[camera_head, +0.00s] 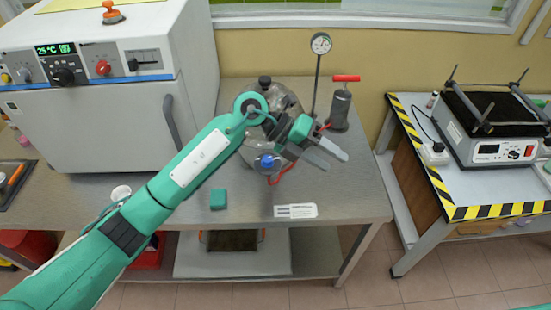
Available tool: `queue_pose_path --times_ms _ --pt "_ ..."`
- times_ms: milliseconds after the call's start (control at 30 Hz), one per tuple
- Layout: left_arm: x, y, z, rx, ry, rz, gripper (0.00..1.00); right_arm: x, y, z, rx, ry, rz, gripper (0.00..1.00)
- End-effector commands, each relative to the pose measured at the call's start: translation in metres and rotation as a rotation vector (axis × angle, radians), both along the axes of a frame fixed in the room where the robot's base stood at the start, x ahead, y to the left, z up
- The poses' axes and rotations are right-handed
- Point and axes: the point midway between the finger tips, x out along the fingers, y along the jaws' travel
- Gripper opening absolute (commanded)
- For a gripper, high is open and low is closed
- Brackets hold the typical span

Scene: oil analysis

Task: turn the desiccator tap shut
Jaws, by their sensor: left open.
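The glass desiccator (290,102) stands on the steel bench, largely hidden behind my left arm and wrist. A blue knob (267,161) shows at its front, below my forearm, and a dark knob (265,80) shows at its top. I cannot tell which of them is the tap, nor how it is turned. My left gripper (331,155) is open and empty. Its two grey fingers point right and down, to the right of the desiccator, apart from both knobs. My right gripper is out of view.
A pressure gauge (320,43) on a thin post and a hand pump (340,108) with a red handle stand behind the gripper. A white oven (95,120) fills the left. A green block (218,199) and a label (296,211) lie in front. Bench space right of the label is clear.

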Motion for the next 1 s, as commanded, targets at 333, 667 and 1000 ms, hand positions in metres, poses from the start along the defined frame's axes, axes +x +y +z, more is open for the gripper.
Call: queue_pose_path --times_ms 333,667,1000 --pt "0.103 0.106 0.010 0.839 -0.212 0.115 0.49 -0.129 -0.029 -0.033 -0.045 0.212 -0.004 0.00" --pt "0.120 0.134 0.009 1.003 -0.230 0.171 0.49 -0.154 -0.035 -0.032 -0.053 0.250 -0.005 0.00" --pt "0.118 0.130 -0.058 0.998 -0.227 0.169 0.49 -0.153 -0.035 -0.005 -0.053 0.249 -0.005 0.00"
